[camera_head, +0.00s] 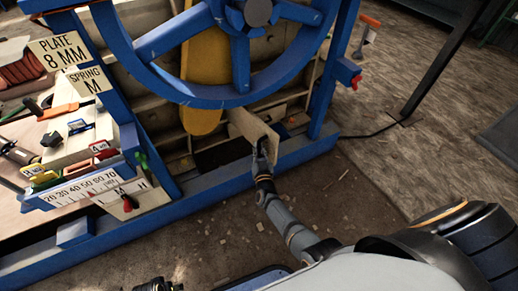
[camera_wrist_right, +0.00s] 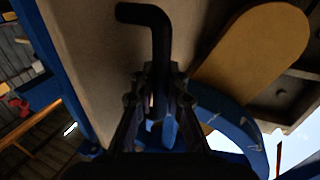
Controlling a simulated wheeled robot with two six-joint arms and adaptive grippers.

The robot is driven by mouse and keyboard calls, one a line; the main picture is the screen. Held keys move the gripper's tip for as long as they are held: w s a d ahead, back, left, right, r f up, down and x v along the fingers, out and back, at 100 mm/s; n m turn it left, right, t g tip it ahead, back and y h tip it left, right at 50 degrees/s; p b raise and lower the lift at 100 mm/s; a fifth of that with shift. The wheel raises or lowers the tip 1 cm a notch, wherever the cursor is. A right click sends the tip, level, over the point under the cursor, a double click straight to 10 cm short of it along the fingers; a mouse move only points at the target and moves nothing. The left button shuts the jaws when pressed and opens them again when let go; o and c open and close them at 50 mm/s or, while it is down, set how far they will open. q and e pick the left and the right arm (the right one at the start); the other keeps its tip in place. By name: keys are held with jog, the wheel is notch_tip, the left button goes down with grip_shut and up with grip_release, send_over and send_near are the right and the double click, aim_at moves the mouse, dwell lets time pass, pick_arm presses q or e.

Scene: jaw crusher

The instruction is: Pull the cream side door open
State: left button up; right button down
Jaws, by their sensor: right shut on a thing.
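The cream side door (camera_head: 250,130) is a flat panel low on the blue machine frame, below the big blue wheel. It stands at an angle out from the frame, with a dark opening (camera_head: 222,155) beside it. My right gripper (camera_head: 262,148) is at the door's lower right part, shut on its black handle. In the right wrist view the bent black handle (camera_wrist_right: 156,40) runs down between the fingers (camera_wrist_right: 160,95), in front of the cream door face (camera_wrist_right: 88,50). A dark part at the bottom edge, apparently my left gripper (camera_head: 158,286), is mostly cut off.
The blue wheel (camera_head: 240,98) and a yellow arm (camera_head: 203,75) are above the door. The blue base rail (camera_head: 215,185) runs along the floor below it. A bench with tools and a scale plate (camera_head: 90,188) is at left. The floor (camera_head: 215,235) in front has small chips scattered on it.

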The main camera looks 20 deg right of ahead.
jog(key=shift+s+f, duration=0.25)
jog(key=shift+f, duration=0.1)
jog(key=c, duration=1.5)
grip_release()
jog(key=shift+r, duration=0.1)
jog(key=shift+o, duration=0.8)
jog(key=shift+d+r, duration=0.1)
jog(key=shift+w+r, duration=0.1)
jog(key=v, duration=0.7)
jog(key=shift+s, duration=0.3)
